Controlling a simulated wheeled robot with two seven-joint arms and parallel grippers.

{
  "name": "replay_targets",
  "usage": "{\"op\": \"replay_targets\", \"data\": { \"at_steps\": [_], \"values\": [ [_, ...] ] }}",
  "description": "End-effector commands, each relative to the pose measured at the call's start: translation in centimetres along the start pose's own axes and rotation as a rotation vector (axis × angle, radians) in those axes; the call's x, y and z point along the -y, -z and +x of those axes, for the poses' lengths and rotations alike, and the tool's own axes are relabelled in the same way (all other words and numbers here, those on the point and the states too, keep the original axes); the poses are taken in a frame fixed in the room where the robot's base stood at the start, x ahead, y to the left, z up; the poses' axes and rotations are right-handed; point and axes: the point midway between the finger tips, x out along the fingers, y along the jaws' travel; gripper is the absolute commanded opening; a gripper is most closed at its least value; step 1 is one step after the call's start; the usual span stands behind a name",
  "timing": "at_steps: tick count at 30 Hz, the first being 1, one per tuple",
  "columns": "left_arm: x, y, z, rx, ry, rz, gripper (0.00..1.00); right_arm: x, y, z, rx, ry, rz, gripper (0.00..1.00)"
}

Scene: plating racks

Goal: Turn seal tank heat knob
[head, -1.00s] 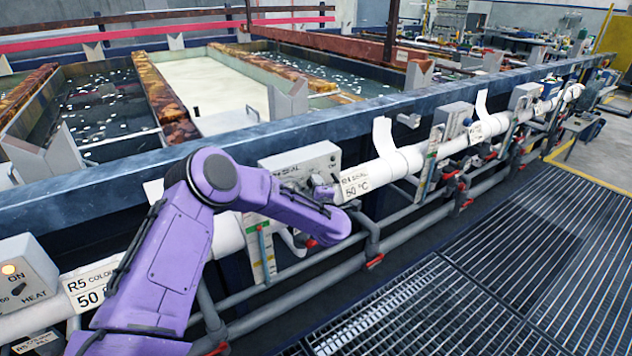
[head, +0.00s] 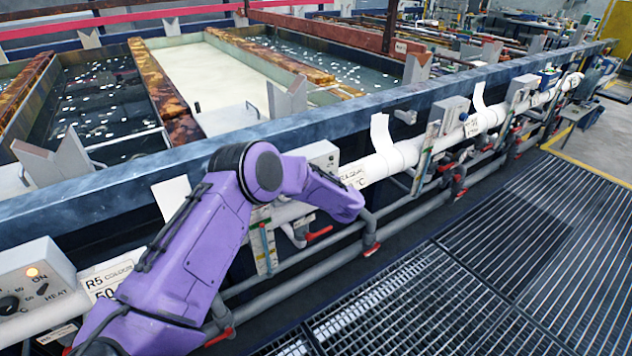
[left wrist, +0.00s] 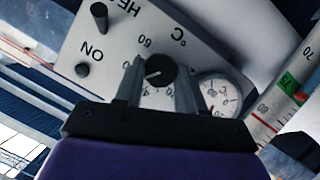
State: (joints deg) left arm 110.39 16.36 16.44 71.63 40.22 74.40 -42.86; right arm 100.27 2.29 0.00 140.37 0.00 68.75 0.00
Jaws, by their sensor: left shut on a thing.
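The seal tank's grey control box (head: 320,153) sits on the rail behind my purple left arm in the head view, mostly covered by it. In the left wrist view its panel (left wrist: 108,70) appears upside down, with ON and HEAT lettering. In the head view the gripper is hidden behind the arm. My right gripper is not in view.
A round gauge (left wrist: 217,93) and a coloured level scale (left wrist: 290,88) stand close beside the gripper. Another heat box (head: 35,280) with a lit orange lamp is at the left. White and grey pipes run below the rail. The floor grating (head: 480,270) is clear.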

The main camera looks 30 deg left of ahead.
Motion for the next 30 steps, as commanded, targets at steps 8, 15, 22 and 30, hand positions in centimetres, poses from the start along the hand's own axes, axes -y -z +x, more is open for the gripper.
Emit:
{"op": "replay_targets", "data": {
  "at_steps": [8, 15, 22, 30],
  "values": [
    [-0.16, -0.15, 0.0, 0.001, 0.084, 0.202, 0.08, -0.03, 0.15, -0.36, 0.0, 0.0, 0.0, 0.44],
    [-0.2, -0.22, 0.04, 0.0, 0.133, 0.32, 0.08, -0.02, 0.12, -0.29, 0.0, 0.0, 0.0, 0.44],
    [-0.22, -0.22, 0.06, 0.001, 0.155, 0.374, 0.08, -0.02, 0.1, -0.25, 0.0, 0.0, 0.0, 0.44],
    [-0.19, -0.23, 0.06, 0.001, 0.162, 0.387, 0.08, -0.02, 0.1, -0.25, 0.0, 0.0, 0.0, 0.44]
  ]
}}
